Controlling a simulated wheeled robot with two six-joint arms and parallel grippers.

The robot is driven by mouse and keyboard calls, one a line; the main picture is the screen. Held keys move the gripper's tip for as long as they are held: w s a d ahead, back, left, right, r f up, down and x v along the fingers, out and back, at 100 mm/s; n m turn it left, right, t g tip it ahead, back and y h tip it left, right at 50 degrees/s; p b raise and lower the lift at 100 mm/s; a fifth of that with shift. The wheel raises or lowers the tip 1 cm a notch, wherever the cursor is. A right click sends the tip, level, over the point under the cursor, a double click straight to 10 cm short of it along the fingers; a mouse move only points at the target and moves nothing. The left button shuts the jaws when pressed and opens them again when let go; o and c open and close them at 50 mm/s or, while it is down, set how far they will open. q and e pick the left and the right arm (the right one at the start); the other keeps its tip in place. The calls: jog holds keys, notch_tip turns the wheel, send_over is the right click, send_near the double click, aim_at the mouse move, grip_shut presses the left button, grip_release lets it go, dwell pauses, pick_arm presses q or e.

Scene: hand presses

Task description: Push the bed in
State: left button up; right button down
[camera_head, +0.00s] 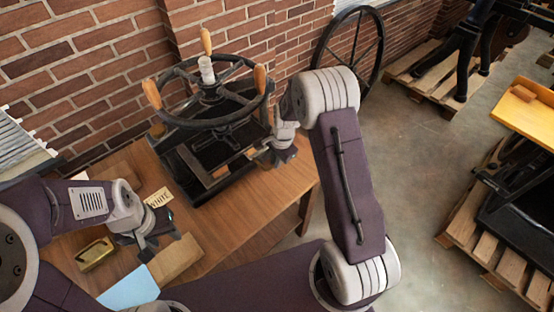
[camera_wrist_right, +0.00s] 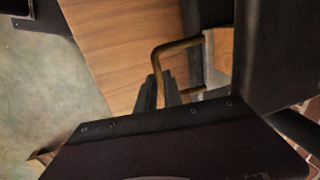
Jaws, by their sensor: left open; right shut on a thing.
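The black hand press (camera_head: 205,140) stands on the wooden table against the brick wall. Its large wheel (camera_head: 167,120) has wooden handles. The bed (camera_head: 222,174) shows low in the press frame, partly hidden by the frame and my right gripper. My right gripper (camera_head: 278,155) is at the right side of the press. In the right wrist view my gripper (camera_wrist_right: 162,88) is shut on the brass-coloured bed handle (camera_wrist_right: 178,44), its fingers on either side of the bar. The handle joins a pale block. My left gripper (camera_head: 152,243) is open and empty over the table's left part.
Near my left gripper lie a brass-coloured box (camera_head: 95,253), a tan block (camera_head: 177,258), a light blue sheet (camera_head: 130,290) and a small printed card (camera_head: 158,198). The table's (camera_head: 270,195) front right is clear. Pallets with machines stand on the floor to the right.

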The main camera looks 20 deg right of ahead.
jog(key=shift+w+r, duration=0.15)
jog(key=shift+w, duration=0.1)
jog(key=c, duration=1.8)
grip_release()
jog(key=o, duration=0.3)
jog(key=shift+w+a, duration=0.1)
jog(key=shift+a, duration=0.05)
jog(key=r, duration=0.3)
jog(key=s+r, duration=0.1)
jog(key=r, duration=0.4)
jog(key=shift+s+d+r, duration=0.25)
jog(key=shift+d+r, duration=0.1)
jog(key=shift+r, duration=0.05)
jog(key=shift+s, duration=0.15)
jog(key=s+n, duration=0.4)
jog(key=s, duration=0.2)
jog(key=s+n, duration=0.4)
jog(key=s, duration=0.2)
jog(key=s+a+n, duration=0.1)
jog(key=s+n, duration=0.4)
jog(key=s, duration=0.1)
jog(key=shift+s+r+g+h, duration=0.2)
jog(key=shift+s+g+h, duration=0.05)
jog(key=shift+g+h, duration=0.05)
